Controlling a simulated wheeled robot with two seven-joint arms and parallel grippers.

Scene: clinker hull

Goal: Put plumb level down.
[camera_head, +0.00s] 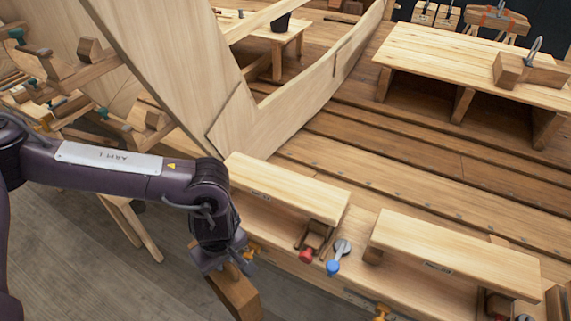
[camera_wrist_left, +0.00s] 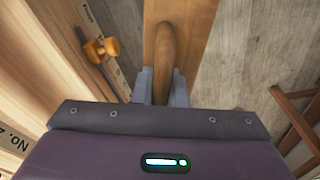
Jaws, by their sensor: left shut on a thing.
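My left gripper (camera_head: 232,260) is at the lower left of the head view, beside the end of the hull-side bench. It is shut on a rounded wooden handle, which shows between its fingers in the left wrist view. The handle belongs to the plumb level (camera_head: 238,292), a long brown wooden piece that hangs below the gripper. It also shows in the left wrist view (camera_wrist_left: 192,40), running up out of the frame with the grey plank floor behind it. Its lower end is cut off in the head view. My right gripper is not in view.
A raised bench plank (camera_head: 290,187) and a second one (camera_head: 455,255) stand right of my gripper. Between them lie red and blue-handled tools (camera_head: 333,266). A large pale hull timber (camera_head: 180,60) rises behind my arm. A workbench (camera_head: 480,65) stands farther back. Grey floor (camera_head: 90,260) is open at lower left.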

